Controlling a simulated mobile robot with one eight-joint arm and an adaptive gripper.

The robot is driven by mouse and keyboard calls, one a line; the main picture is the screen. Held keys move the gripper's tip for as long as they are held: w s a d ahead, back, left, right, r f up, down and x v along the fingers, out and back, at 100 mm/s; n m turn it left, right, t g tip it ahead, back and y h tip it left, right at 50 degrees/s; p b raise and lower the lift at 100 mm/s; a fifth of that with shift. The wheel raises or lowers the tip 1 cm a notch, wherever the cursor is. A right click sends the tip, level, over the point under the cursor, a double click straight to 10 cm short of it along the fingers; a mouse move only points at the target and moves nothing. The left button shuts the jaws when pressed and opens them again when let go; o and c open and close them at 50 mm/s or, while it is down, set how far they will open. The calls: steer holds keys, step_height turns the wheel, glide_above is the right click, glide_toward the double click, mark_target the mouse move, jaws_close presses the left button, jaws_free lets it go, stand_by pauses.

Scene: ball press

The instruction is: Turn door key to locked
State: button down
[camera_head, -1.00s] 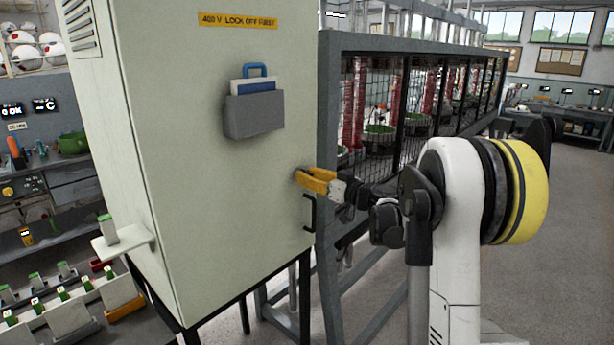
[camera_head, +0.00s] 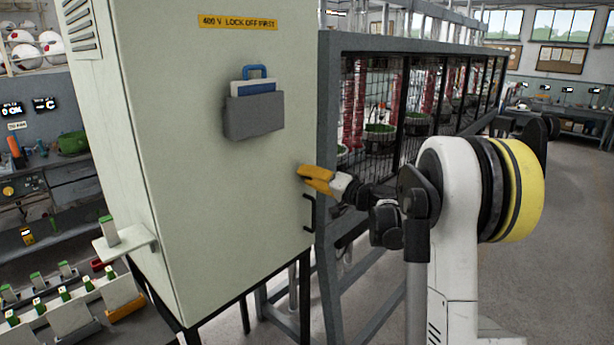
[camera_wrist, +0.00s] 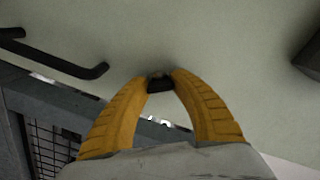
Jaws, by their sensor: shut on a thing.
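The pale cabinet door (camera_head: 215,210) fills the middle left of the head view. My gripper (camera_head: 302,171), with yellow fingers, is at the door's right edge, just above the black door handle (camera_head: 310,213). In the wrist view my gripper (camera_wrist: 159,76) has its fingertips close together against the door face. They are shut on a small dark piece, the door key (camera_wrist: 160,85), which is mostly hidden between them. The key cannot be made out in the head view. Its turned angle cannot be read.
A grey pocket (camera_head: 254,115) with a blue-handled item hangs on the door, left of my gripper. A grey-framed mesh cage (camera_head: 420,100) stands right behind the cabinet. A small shelf (camera_head: 124,240) juts from the cabinet's left side. Open floor lies at the right.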

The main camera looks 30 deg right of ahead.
steer(key=m, duration=0.7)
stand_by(0.6)
steer(key=c, duration=1.1)
jaws_free()
steer(key=shift+o, duration=0.2)
steer(key=v, duration=1.2)
